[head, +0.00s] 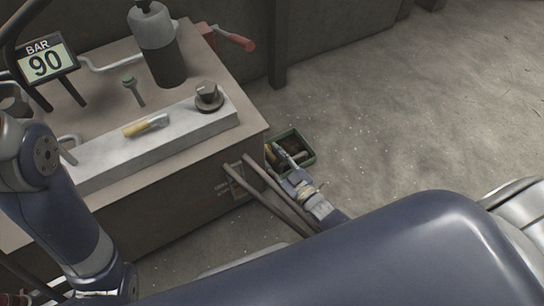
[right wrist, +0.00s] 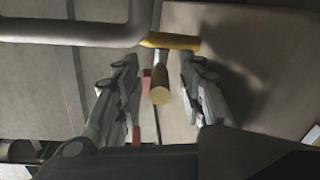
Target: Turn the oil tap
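In the right wrist view a yellow tap handle (right wrist: 172,41) lies across, with a brass-coloured cylindrical end (right wrist: 160,95) below it. My right gripper (right wrist: 158,62) is open, one finger on each side of this tap, with gaps visible. In the head view my right gripper (head: 290,164) is low beside the bench's right side, in front of a green box; the tap is not clearly visible there. A yellow-handled metal piece (head: 145,125) lies on the grey ledge. My left arm is at the left edge; its gripper is not visible.
The green box (head: 306,145) stands on the floor. Rails (head: 268,200) run beside the bench. The floor at right is open.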

